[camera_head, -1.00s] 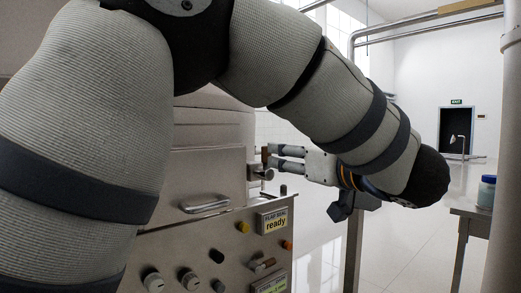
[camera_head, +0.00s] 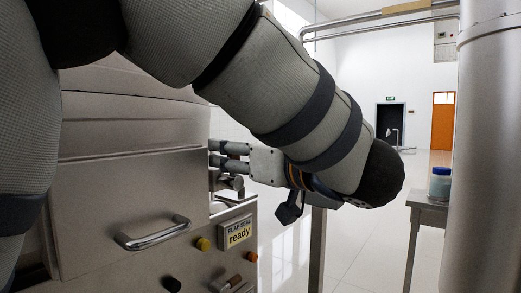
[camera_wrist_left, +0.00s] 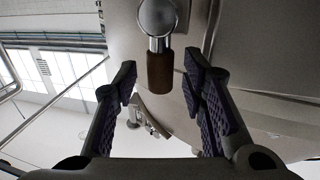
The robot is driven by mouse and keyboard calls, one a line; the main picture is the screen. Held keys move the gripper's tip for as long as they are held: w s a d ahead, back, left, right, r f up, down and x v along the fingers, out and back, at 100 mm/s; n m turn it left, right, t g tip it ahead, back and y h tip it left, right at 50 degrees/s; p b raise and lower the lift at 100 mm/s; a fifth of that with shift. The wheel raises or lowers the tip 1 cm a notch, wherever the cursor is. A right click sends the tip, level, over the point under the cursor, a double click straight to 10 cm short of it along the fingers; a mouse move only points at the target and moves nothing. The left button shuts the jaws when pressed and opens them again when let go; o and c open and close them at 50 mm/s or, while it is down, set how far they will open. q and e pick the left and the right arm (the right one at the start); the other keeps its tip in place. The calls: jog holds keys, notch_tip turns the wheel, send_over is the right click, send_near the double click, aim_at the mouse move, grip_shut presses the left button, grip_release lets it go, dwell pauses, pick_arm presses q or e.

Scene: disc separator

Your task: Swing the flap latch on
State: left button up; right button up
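The flap latch shows in the left wrist view as a brown handle (camera_wrist_left: 160,72) hanging from a round metal knob (camera_wrist_left: 158,17). My left gripper (camera_wrist_left: 160,85) is open, with one dark ridged finger on each side of the handle and a visible gap to both. In the head view the left gripper (camera_head: 232,155) comes from the right to the machine's upper right corner, beside a metal latch part (camera_head: 235,182). The brown handle cannot be made out clearly there. My right gripper is not in view.
A side table (camera_head: 430,205) with a blue-lidded jar (camera_head: 439,183) stands at the right. My left arm covers much of the upper head view.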

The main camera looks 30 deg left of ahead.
pick_arm(q)
jog(key=shift+a, duration=0.25)
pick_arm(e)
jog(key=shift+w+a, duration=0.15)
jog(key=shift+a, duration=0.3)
pick_arm(q)
jog(key=shift+d, duration=0.1)
grip_shut()
jog(key=shift+s+n, duration=0.3)
jog(key=shift+n, duration=0.5)
grip_release()
